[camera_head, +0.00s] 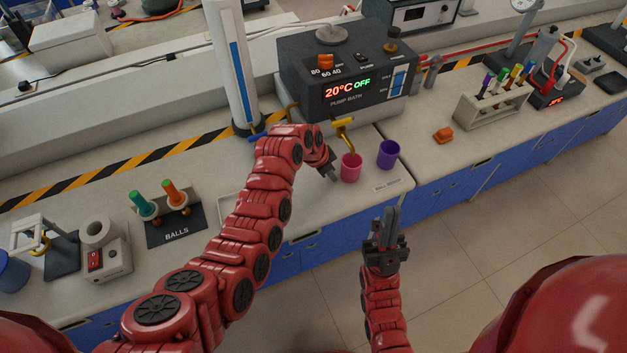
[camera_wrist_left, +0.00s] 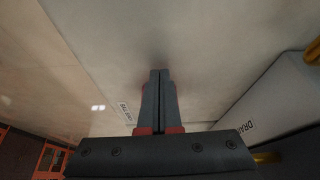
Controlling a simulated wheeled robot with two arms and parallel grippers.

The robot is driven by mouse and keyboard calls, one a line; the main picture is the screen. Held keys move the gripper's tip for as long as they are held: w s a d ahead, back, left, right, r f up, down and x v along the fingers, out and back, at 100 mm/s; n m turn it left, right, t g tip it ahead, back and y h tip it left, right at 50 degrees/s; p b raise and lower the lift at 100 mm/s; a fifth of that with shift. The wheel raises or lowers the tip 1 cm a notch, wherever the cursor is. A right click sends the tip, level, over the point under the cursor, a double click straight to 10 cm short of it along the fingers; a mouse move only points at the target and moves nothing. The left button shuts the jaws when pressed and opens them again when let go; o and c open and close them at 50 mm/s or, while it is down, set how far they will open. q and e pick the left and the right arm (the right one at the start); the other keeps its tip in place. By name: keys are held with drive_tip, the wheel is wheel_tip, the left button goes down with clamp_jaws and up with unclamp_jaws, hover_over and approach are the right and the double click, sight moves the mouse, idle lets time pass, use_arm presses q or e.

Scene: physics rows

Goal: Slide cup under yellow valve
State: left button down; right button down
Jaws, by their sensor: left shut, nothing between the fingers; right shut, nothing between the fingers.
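A pink cup (camera_head: 351,168) stands upright on the counter, just below the end of the yellow valve (camera_head: 345,134) on the pump bath front. Whether it is exactly under the spout I cannot tell. A purple cup (camera_head: 388,155) stands upright to its right. My left gripper (camera_head: 333,177) is shut and empty, low at the left side of the pink cup; touching or apart is unclear. In the left wrist view its fingers (camera_wrist_left: 160,78) are together and no cup shows. My right gripper (camera_head: 391,211) is shut and empty in front of the counter edge.
The pump bath (camera_head: 345,75) stands behind the cups. A small labelled card (camera_head: 387,186) lies before the purple cup. An orange object (camera_head: 443,135) and a tube rack (camera_head: 495,103) are to the right. A balls stand (camera_head: 176,228) is left of my left arm.

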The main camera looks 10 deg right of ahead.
use_arm(q)
drive_tip(key=shift+s+a, duration=0.2)
drive_tip(key=shift+a, duration=0.4)
drive_tip(key=shift+r, duration=0.1)
drive_tip(key=shift+r+p, duration=0.5)
drive_tip(key=shift+r, duration=0.8)
wheel_tip(320, 180, up, 5)
drive_tip(key=shift+r+p, duration=0.1)
drive_tip(key=shift+p, duration=0.2)
